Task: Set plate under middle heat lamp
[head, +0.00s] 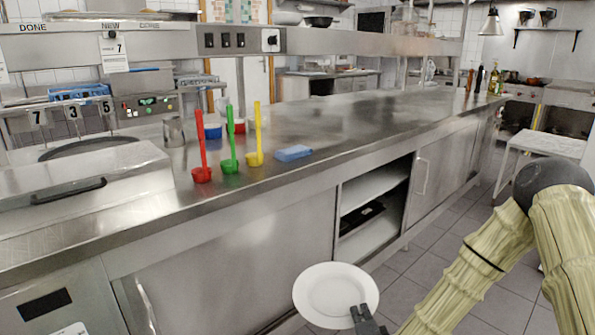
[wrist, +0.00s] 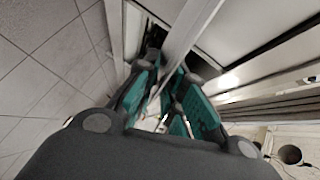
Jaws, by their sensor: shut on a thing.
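A round white plate (head: 330,292) is at the bottom of the head view, in front of the steel counter and over the floor. My gripper (head: 364,316) is shut on the plate's near right rim, and the plate's face shows to the head camera. In the wrist view my gripper's green-padded fingers (wrist: 168,100) are close together; the plate is hard to make out there. One hanging lamp (head: 491,22) shows at the far upper right. I cannot tell which heat lamp it is, and no row of lamps is clearly visible.
The long steel counter (head: 350,120) holds red, green (head: 229,163) and yellow ladles, a blue sponge (head: 294,153) and a metal cup (head: 174,131) at left. Bottles (head: 478,80) stand at its far end. Its middle is clear. Open shelves (head: 372,187) and tiled floor lie below.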

